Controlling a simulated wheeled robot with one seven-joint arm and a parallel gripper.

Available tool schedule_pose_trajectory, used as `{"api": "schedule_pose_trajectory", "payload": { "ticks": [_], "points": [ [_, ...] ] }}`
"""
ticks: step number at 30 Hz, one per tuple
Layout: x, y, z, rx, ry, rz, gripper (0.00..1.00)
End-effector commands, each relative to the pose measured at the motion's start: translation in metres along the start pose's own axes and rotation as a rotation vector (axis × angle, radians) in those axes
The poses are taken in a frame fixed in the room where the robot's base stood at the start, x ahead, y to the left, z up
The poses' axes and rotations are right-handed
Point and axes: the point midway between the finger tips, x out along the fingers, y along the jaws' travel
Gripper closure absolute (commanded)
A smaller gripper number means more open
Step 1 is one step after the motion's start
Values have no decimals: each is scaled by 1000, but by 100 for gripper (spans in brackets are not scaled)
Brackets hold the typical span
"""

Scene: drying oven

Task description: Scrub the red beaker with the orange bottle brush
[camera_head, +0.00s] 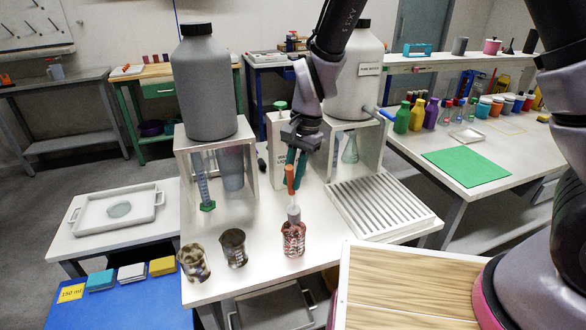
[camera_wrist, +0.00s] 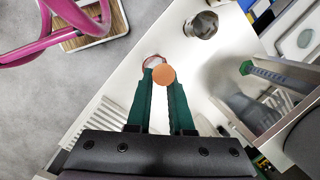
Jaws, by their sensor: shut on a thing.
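The red beaker (camera_head: 293,240) stands upright on the white table near its front edge. The orange bottle brush (camera_head: 291,179) is upright above it, its pale bristle head reaching down into the beaker's mouth. My gripper (camera_head: 296,171), with teal fingers, is shut on the orange handle. In the wrist view the round orange handle end (camera_wrist: 164,75) sits between the fingertips. The beaker's reddish rim (camera_wrist: 150,60) shows just beyond them, with most of the beaker hidden. How deep the bristles reach is hard to tell through the stained glass.
Two stained beakers, a dark one (camera_head: 233,248) and a brownish one (camera_head: 194,263), stand to the left. A grooved drainboard (camera_head: 381,206) lies at right. Stands with a large grey bottle (camera_head: 206,85) and a white bottle (camera_head: 354,75) rise behind. A wooden-topped surface (camera_head: 420,285) is at front right.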

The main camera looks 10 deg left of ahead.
Motion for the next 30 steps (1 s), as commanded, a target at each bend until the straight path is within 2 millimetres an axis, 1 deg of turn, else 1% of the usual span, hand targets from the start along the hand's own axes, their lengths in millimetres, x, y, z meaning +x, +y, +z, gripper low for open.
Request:
{"api": "schedule_pose_trajectory", "payload": {
  "ticks": [6,30],
  "points": [
    [18,2,-4,1,0,2,100],
    [80,10,-14,0,0,2,100]
  ]
}}
